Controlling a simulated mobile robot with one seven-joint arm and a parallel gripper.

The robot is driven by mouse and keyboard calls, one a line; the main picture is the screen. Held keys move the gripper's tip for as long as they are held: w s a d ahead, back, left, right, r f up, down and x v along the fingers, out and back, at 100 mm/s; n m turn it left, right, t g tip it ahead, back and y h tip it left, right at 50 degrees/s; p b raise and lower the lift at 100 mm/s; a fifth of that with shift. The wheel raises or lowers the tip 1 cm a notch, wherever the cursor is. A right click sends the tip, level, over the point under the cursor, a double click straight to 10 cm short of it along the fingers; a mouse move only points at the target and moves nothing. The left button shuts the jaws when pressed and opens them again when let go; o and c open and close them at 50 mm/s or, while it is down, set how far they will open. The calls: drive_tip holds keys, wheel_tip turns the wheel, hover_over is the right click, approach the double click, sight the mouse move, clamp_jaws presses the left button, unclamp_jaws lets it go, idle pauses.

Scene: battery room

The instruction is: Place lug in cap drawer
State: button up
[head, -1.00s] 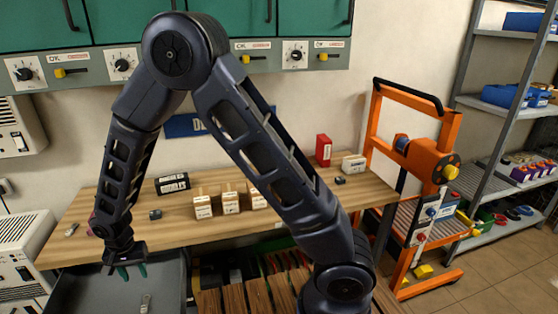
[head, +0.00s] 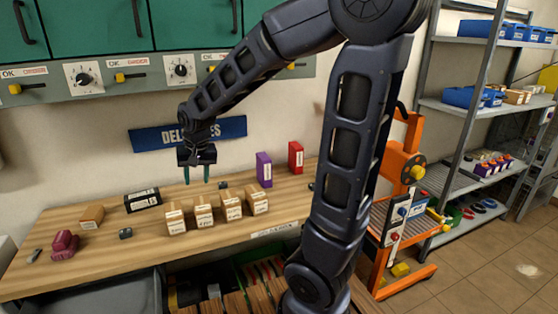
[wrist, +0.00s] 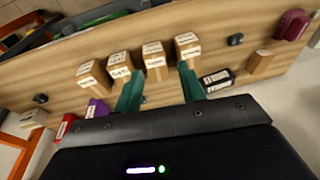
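My gripper (head: 197,182) is raised over the back of the wooden bench, in front of the blue sign. Its two green fingers are apart with nothing between them; the wrist view also shows them spread (wrist: 160,72). A small grey metal piece (head: 34,255), possibly a lug, lies at the bench's far left, away from my gripper. A grey open drawer (head: 120,300) shows below the bench front at lower left. Its inside is mostly cut off by the frame, and I cannot read any label on it.
Several labelled cartons (head: 204,214) stand in a row below my gripper. A black box (head: 142,200), a brown box (head: 92,217) and a maroon object (head: 64,245) lie left. Purple (head: 264,169) and red (head: 296,157) boxes stand right. An orange frame (head: 405,160) is beside the bench.

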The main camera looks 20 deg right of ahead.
drive_tip(key=s+d+r+t, duration=0.1)
drive_tip(key=s+d+r, duration=0.2)
drive_tip(key=s+d, duration=0.3)
drive_tip(key=s+d+r+t+h, duration=0.1)
drive_tip(key=s+d+r, duration=0.3)
drive_tip(key=d, duration=1.1)
drive_tip(key=s, duration=0.3)
drive_tip(key=shift+s+d+r, duration=0.25)
drive_tip(key=shift+d+r, duration=0.05)
drive_tip(key=shift+d, duration=0.1)
